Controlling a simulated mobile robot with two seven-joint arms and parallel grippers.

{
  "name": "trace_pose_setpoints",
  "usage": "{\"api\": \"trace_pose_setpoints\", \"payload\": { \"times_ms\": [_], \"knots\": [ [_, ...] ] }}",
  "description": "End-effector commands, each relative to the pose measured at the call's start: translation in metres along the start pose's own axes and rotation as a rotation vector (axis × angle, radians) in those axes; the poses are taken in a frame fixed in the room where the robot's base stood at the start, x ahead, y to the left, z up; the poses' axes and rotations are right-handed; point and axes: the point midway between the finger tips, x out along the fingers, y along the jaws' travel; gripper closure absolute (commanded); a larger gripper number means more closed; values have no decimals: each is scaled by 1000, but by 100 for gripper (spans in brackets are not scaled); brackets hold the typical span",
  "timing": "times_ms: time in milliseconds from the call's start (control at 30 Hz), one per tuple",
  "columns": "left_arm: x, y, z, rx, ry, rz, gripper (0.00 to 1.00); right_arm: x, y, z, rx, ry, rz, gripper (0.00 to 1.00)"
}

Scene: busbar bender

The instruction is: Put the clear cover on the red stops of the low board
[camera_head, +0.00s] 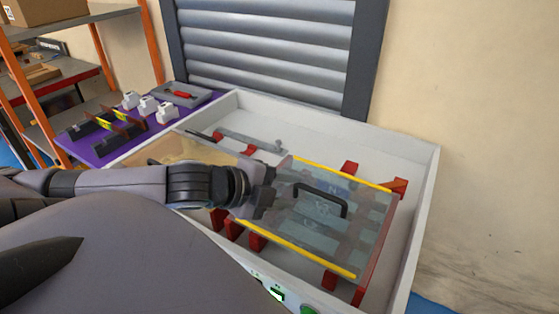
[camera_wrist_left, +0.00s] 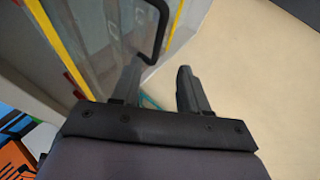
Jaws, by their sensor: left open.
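The clear cover (camera_head: 365,225) is a see-through sheet with yellow strips along two opposite edges and a black handle (camera_head: 321,199) on top. It lies over the white box, above red stops (camera_head: 350,168); I cannot tell whether it rests fully on each one. My left gripper (camera_head: 270,192) is open and empty at the cover's left side, pointing towards the handle but apart from it. In the left wrist view the open fingers (camera_wrist_left: 157,78) show, with the handle (camera_wrist_left: 157,35) and cover (camera_wrist_left: 100,40) beyond them. My right gripper is not in view.
The white box (camera_head: 420,210) has raised walls around the cover. A purple table (camera_head: 95,158) with several white and black parts stands at the back left. A shelf with orange posts (camera_head: 150,40) is further left. A grey shutter (camera_head: 270,50) is behind.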

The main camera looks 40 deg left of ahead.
Motion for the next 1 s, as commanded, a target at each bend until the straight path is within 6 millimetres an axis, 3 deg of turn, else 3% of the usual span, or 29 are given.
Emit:
{"api": "trace_pose_setpoints", "payload": {
  "times_ms": [300,1000],
  "knots": [
    [-10,0,0,2,0,0,56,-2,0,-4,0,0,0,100],
    [-10,0,0,2,-1,0,56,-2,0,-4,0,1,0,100]
  ]
}}
